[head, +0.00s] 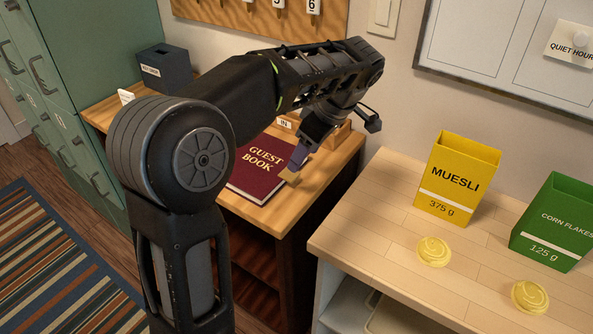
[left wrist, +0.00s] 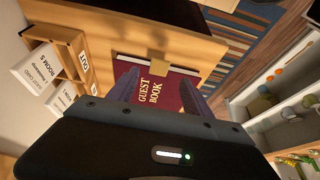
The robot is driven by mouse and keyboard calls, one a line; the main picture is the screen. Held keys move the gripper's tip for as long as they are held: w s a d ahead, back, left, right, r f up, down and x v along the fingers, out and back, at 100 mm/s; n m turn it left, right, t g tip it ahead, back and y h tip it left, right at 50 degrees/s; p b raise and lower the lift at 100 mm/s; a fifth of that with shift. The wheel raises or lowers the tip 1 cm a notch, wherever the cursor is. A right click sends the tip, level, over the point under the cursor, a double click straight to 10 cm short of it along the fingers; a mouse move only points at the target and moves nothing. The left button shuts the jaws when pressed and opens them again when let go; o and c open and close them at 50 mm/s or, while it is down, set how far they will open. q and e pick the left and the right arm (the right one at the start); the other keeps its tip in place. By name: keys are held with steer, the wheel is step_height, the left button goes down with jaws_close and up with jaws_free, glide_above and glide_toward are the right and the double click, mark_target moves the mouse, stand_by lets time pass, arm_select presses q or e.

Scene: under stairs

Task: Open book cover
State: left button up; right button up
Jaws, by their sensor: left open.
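The guest book (head: 257,170), dark red with gold lettering, lies closed on a wooden desk. A tan tab (head: 291,178) sits at its edge nearest the desk front. My left gripper (head: 300,160) is over the tab side of the book, pointing down at it. In the left wrist view the open fingers (left wrist: 163,84) stand on either side of the book (left wrist: 162,92), and the tan tab (left wrist: 157,64) shows beyond the lettering. My left arm hides part of the desk. My right gripper is not in view.
A wooden tray (left wrist: 65,62) marked OUT stands beside the book. A dark box (head: 164,68) is at the desk's back left. A pale counter (head: 385,215) at right holds a muesli box (head: 458,178), a corn flakes box (head: 556,222) and two yellow discs (head: 433,251).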

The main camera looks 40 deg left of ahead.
mark_target(292, 175)
arm_select(q)
steer(key=b+x, duration=0.2)
steer(key=x, duration=0.2)
steer(key=shift+f, duration=0.25)
steer(key=shift+a+f, duration=0.25)
steer(key=shift+f, duration=0.05)
steer(key=shift+x, duration=0.8)
steer(key=shift+c, duration=0.4)
jaws_close()
